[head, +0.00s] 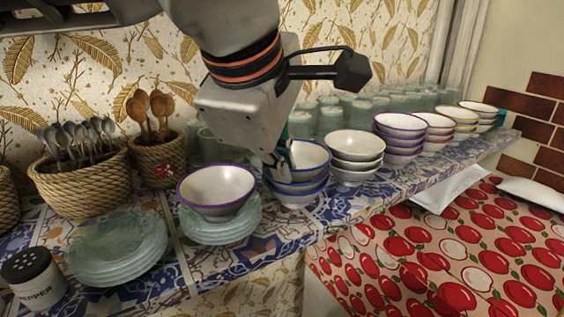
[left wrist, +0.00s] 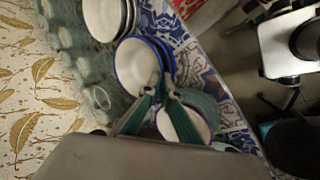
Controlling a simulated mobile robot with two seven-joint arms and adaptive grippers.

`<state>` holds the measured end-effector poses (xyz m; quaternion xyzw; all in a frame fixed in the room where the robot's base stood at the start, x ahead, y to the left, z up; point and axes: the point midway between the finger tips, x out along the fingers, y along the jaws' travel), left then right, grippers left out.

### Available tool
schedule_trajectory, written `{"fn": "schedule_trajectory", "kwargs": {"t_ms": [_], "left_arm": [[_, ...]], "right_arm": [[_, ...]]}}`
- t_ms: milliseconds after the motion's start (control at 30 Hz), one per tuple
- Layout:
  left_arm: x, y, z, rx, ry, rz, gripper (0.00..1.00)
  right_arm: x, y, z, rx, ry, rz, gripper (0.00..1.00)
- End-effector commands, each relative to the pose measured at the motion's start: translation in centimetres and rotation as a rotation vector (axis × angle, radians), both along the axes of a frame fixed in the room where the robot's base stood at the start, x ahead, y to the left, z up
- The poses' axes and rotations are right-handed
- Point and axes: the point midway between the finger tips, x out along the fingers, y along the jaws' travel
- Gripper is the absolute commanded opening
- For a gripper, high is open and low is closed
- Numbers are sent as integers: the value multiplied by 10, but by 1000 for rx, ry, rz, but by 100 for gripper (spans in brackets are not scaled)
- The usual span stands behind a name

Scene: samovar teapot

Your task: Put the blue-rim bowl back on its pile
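The blue-rim bowl (head: 312,157) is at the top of a pile of blue-rim bowls (head: 299,198), tilted a little. I cannot tell whether it rests fully on the bowl below. My left gripper (head: 283,163) reaches down from above at its left rim, one finger inside and one outside, and looks shut on that rim. In the left wrist view, the fingertips (left wrist: 163,91) are close together at the edge of the blue-rim bowl (left wrist: 137,64). The gripper hides part of the bowl's left side. My right gripper is not in view.
A purple-rim bowl (head: 217,187) sits on glass plates (head: 222,229) just left of the pile. White bowls (head: 355,147) stand close on the right, with more piles beyond. Glasses (head: 333,119) stand behind. The tiled shelf (head: 270,243) has a narrow free front strip.

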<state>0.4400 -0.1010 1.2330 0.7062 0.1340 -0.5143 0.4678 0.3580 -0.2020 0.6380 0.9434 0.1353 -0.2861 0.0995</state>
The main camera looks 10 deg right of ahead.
Motion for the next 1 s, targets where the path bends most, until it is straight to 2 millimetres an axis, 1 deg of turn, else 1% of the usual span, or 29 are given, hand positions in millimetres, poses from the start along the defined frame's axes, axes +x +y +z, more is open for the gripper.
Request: {"fn": "schedule_trajectory", "kwargs": {"t_ms": [67,167,467,567,667,1000], "left_arm": [[0,0,0,-1,-1,0,0],[0,0,0,0,0,0,23],[0,0,-1,2,2,0,24],[-2,1,3,0,0,0,24],[-6,4,14,-1,-2,1,24],[-36,24,71,-2,-2,2,24]], "right_arm": [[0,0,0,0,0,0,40],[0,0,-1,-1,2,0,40],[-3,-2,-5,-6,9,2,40],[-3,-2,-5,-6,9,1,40],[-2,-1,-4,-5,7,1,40],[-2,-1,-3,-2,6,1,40]]}}
